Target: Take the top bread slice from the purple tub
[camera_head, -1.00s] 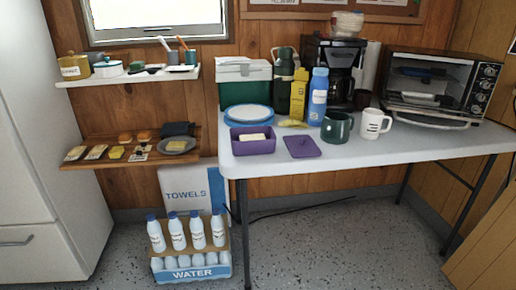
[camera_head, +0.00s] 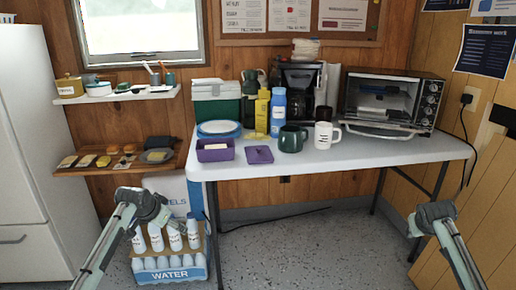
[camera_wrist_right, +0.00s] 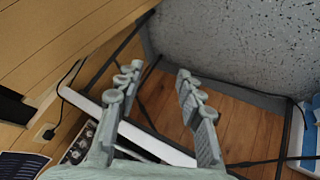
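The purple tub (camera_head: 215,154) stands at the left front of the white table in the head view, without its lid on. A pale bread slice (camera_head: 216,147) shows inside it; how many lie stacked cannot be told. My right gripper (camera_head: 436,212) is at the lower right, off the table's front edge. The right wrist view shows its fingers (camera_wrist_right: 158,74) apart and empty.
A green mug (camera_head: 292,139) and white mug (camera_head: 326,136) stand right of the lid. A toaster oven (camera_head: 388,100) is at right. The table's front (camera_head: 350,153) is clear.

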